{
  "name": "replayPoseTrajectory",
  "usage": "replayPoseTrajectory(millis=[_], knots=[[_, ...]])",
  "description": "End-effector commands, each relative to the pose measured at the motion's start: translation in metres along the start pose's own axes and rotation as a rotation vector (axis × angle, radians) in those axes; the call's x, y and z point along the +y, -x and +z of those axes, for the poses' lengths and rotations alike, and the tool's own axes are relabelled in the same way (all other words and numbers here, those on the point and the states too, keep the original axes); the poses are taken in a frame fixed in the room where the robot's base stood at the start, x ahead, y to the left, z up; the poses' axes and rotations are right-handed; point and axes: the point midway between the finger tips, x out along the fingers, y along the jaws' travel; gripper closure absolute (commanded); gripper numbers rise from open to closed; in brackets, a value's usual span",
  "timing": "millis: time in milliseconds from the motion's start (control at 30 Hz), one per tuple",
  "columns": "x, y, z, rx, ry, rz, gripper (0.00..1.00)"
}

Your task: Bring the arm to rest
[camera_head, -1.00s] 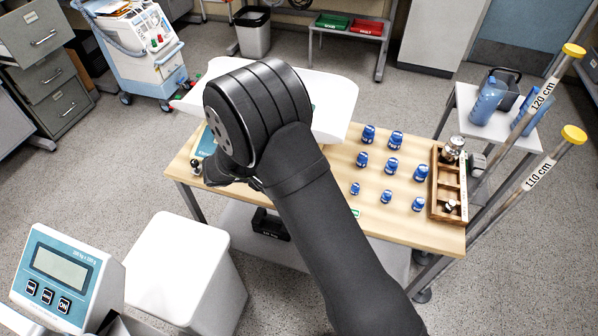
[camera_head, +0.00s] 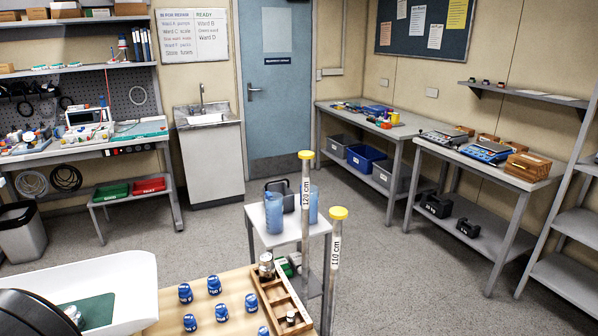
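Only a black, rounded part of my arm (camera_head: 28,314) shows, cut off at the bottom left corner of the head view. My gripper is not in view, so its fingers and anything in them are hidden from me. A white scale tray (camera_head: 120,272) with a green pad (camera_head: 97,310) lies right beside the arm part in the picture. I cannot tell whether they touch.
Blue weights (camera_head: 221,312) stand on the wooden table (camera_head: 165,318), beside a wooden weight box (camera_head: 268,297). Two height poles (camera_head: 305,215) rise by a small white table (camera_head: 262,232) with blue bottles. Benches line the walls; the grey floor between is clear.

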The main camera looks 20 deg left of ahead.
Motion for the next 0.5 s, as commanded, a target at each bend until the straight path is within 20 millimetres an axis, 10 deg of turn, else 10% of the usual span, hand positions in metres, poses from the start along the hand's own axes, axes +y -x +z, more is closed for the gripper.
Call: replayPoseTrajectory(millis=[500], knots=[[-0.025, -0.033, -0.023, -0.005, 0.003, 0.003, 1.00]])
